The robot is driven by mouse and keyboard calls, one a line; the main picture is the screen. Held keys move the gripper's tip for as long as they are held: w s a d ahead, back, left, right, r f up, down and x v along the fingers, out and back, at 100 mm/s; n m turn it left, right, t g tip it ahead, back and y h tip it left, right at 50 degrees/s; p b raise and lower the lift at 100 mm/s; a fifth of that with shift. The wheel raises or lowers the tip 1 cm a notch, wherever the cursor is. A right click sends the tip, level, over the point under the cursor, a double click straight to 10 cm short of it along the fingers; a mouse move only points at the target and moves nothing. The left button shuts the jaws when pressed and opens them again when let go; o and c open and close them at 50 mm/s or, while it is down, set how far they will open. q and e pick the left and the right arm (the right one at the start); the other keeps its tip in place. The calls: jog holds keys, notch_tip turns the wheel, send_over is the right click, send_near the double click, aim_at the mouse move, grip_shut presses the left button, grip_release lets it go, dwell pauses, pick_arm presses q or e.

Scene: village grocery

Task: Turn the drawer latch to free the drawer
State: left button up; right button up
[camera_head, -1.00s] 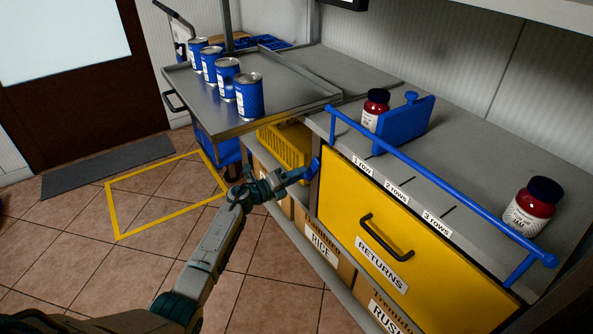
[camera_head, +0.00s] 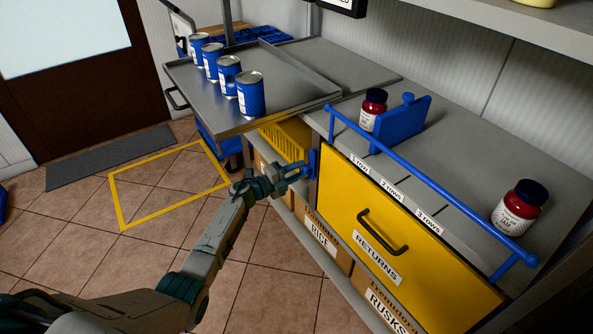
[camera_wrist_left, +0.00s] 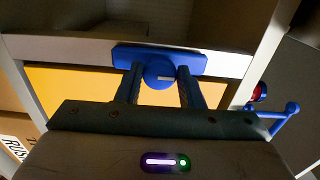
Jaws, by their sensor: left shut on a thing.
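The yellow drawer (camera_head: 400,255) labelled RETURNS is in the counter front, with a black handle (camera_head: 381,233). It looks closed. The blue latch (camera_head: 312,163) is at the drawer's upper left edge. In the left wrist view the latch (camera_wrist_left: 190,61) is a blue bar with a round knob at its middle, lying across the top of the yellow front. My left gripper (camera_head: 300,168) is shut on the latch knob, one finger on each side of it in the wrist view (camera_wrist_left: 159,78). My right gripper is not in view.
A blue rail (camera_head: 430,185) runs along the counter edge. Two red jam jars (camera_head: 373,110) (camera_head: 519,208) and a blue divider (camera_head: 402,124) stand behind it. Several blue cans (camera_head: 251,95) stand on a metal tray (camera_head: 190,92). Floor to the left is free.

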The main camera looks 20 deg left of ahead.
pick_arm(q)
jog(key=o, duration=0.9)
jog(key=shift+o, duration=0.2)
jog(key=shift+s+a, duration=0.1)
jog(key=v, duration=1)
jog(key=shift+s+a, duration=0.2)
jog(key=shift+s, duration=0.05)
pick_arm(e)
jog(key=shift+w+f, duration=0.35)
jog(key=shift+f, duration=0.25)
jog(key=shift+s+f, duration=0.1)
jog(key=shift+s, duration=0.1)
pick_arm(q)
jog(key=shift+s+a+f, duration=0.1)
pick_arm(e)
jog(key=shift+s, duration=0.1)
